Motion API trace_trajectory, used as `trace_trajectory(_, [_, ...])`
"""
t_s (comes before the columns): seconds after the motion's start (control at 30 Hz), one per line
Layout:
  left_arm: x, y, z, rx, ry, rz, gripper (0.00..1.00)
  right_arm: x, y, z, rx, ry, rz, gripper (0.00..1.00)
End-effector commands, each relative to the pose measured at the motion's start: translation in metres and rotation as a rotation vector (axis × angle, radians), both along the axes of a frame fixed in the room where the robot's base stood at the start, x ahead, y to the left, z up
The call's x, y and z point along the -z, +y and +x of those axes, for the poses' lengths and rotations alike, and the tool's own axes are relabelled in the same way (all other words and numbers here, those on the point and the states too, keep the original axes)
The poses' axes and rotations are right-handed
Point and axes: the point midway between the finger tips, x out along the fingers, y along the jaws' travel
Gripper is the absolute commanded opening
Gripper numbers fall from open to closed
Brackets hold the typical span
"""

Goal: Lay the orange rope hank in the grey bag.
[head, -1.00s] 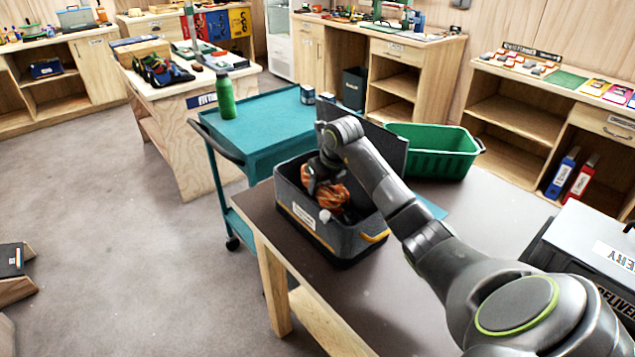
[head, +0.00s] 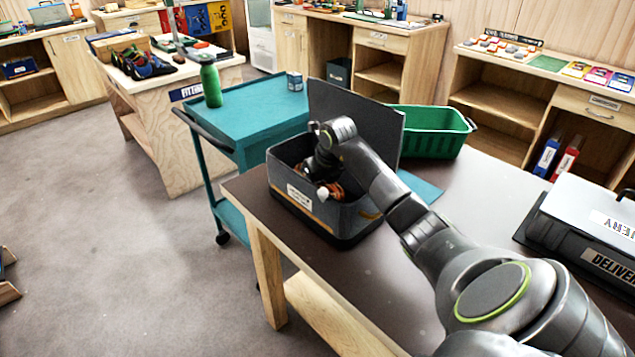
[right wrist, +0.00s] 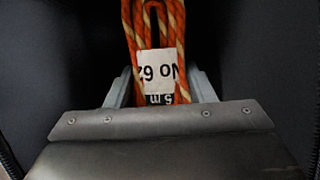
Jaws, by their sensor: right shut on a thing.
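The grey bag (head: 345,222) stands open on the dark-topped table, its lid panel (head: 365,118) raised at the back. My right arm reaches into it from the right. My right gripper (right wrist: 160,95) is shut on the orange rope hank (right wrist: 158,20), which shows in the right wrist view with a white label reading upside down or mirrored. In the head view only a bit of the hank (head: 335,189) shows inside the bag, below the gripper. The bag's dark walls flank the hank in the wrist view. Whether the hank touches the bag's floor is hidden. My left gripper is not in view.
A green bin (head: 432,133) stands behind the bag on the right. A grey delivery case (head: 585,228) sits at the table's right. A teal cart (head: 262,115) with a green bottle (head: 210,82) stands beyond the table. The tabletop (head: 400,290) in front is clear.

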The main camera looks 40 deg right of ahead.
Motion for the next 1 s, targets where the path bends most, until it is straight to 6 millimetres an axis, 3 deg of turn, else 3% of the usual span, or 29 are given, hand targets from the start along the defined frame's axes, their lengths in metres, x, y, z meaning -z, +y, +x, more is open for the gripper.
trace_trajectory(0.03, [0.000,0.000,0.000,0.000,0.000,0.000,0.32,-0.001,0.000,0.000,0.000,-0.002,0.000,0.18])
trace_trajectory(0.07, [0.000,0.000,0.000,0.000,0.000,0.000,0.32,-0.001,0.000,0.000,0.000,-0.002,0.000,0.52])
trace_trajectory(0.23, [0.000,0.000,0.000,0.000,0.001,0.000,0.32,-0.001,0.000,0.000,0.000,-0.001,0.000,0.74])
trace_trajectory(0.5, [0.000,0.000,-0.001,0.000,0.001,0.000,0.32,0.000,0.000,0.000,0.000,0.001,0.000,0.74])
trace_trajectory(0.67, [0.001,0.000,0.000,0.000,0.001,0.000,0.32,-0.012,-0.001,-0.004,0.000,-0.003,-0.002,0.74])
trace_trajectory(1.0, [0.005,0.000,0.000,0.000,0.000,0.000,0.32,-0.082,0.001,-0.032,-0.001,-0.006,-0.006,0.74])
